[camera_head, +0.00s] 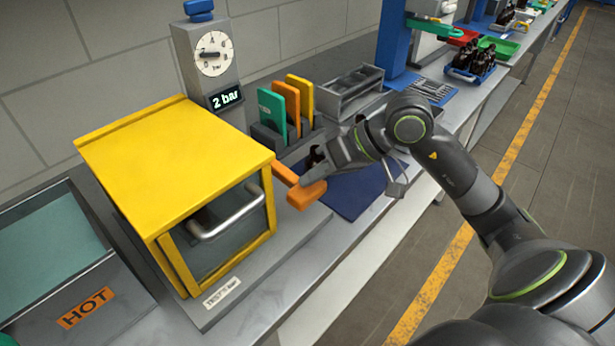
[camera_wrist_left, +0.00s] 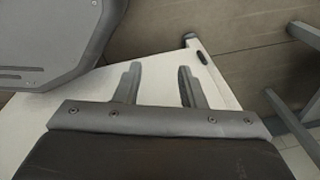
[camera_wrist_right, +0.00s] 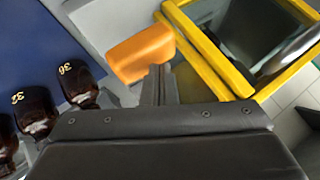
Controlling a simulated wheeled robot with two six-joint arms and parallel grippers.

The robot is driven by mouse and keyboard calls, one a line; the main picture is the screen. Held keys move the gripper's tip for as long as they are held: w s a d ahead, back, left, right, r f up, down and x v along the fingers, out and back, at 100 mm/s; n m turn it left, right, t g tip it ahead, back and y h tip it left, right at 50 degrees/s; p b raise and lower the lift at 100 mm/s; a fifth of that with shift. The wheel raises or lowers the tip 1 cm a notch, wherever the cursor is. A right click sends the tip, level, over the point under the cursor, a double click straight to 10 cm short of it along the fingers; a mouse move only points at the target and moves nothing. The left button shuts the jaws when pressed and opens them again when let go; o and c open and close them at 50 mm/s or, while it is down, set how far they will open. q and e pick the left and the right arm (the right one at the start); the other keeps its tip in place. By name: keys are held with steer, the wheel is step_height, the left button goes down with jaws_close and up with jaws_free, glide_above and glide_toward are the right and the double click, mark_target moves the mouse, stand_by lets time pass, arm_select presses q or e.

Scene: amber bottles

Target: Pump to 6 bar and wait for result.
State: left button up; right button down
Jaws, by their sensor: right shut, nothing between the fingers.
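The yellow test box (camera_head: 175,160) has a window and a grey bar handle (camera_head: 232,215) on its front. An orange lever (camera_head: 306,194) sticks out from its right side; its block end also shows in the right wrist view (camera_wrist_right: 142,52). The grey gauge post behind the box carries a round dial (camera_head: 212,52) and a display (camera_head: 226,98) reading "2 bar". My right gripper (camera_head: 318,172) is shut and empty, its tips right at the orange block; I cannot tell whether they touch. My left gripper (camera_wrist_left: 160,72) is open and empty, seen only in its wrist view.
Green, orange and yellow cards (camera_head: 292,100) stand in a dark holder behind the lever. A blue mat (camera_head: 352,192) lies right of it. Dark bottles (camera_wrist_right: 76,84) stand near my right gripper. A HOT bin (camera_head: 50,250) is at left. A blue crate (camera_head: 470,72) holds bottles farther off.

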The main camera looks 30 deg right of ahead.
steer(key=shift+f+b, duration=1.3)
steer(key=shift+b, duration=0.5)
stand_by(1.3)
stand_by(0.5)
steer(key=shift+r+p, duration=0.3)
steer(key=shift+r, duration=2.85)
step_height(320, 180, up, 5)
steer(key=shift+p, duration=0.7)
